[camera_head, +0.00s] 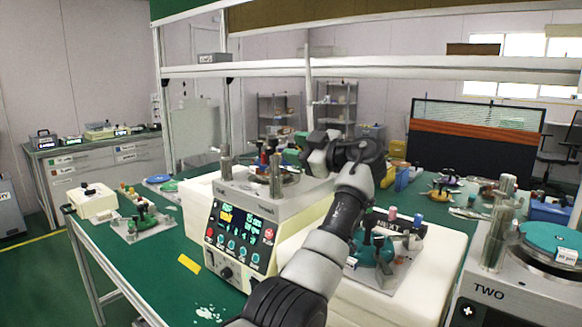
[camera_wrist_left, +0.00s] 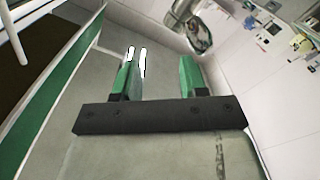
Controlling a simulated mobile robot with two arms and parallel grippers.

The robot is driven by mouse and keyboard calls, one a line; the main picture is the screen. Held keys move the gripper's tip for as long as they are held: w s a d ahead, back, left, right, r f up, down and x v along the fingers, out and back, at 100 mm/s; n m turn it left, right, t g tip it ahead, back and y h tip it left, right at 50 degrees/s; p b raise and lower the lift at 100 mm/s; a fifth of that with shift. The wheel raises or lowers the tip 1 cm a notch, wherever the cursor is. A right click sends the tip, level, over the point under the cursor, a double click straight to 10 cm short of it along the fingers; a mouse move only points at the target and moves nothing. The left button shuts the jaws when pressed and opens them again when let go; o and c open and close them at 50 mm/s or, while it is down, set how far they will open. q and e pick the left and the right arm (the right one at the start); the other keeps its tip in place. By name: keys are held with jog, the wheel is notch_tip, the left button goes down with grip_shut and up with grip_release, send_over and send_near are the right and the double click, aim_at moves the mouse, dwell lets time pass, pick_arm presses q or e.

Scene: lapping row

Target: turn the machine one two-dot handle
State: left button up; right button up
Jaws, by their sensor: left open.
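Machine one (camera_head: 240,228) is the pale box with a lit control panel in the middle of the head view. Two grey metal posts stand on its top, one at the left (camera_head: 225,163) and one at the front right (camera_head: 275,178). Small red and dark upright parts show between them. I cannot make out dot marks, so I cannot tell which part is the two-dot handle. My left gripper (camera_head: 305,145) is above the machine's right rear, apart from it as far as I see. In the left wrist view its green fingers (camera_wrist_left: 159,78) are open with nothing between them. My right gripper is out of view.
Machine two (camera_head: 515,292) stands at the right with a teal disc (camera_head: 555,237). A fixture with dark knobs (camera_head: 385,262) sits on a white block right of my left arm. A yellow strip (camera_head: 189,264) lies on the green bench. Frame rails (camera_head: 400,66) cross above.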

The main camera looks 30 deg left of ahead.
pick_arm(q)
jog(key=s+d+r, duration=0.1)
jog(key=d+r, duration=0.4)
jog(key=d, duration=0.5)
jog(key=shift+r+p, duration=0.35)
jog(key=shift+p, duration=0.1)
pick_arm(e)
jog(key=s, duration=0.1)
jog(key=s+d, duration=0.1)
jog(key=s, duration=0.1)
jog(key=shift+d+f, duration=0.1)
pick_arm(q)
jog(key=shift+d, duration=0.1)
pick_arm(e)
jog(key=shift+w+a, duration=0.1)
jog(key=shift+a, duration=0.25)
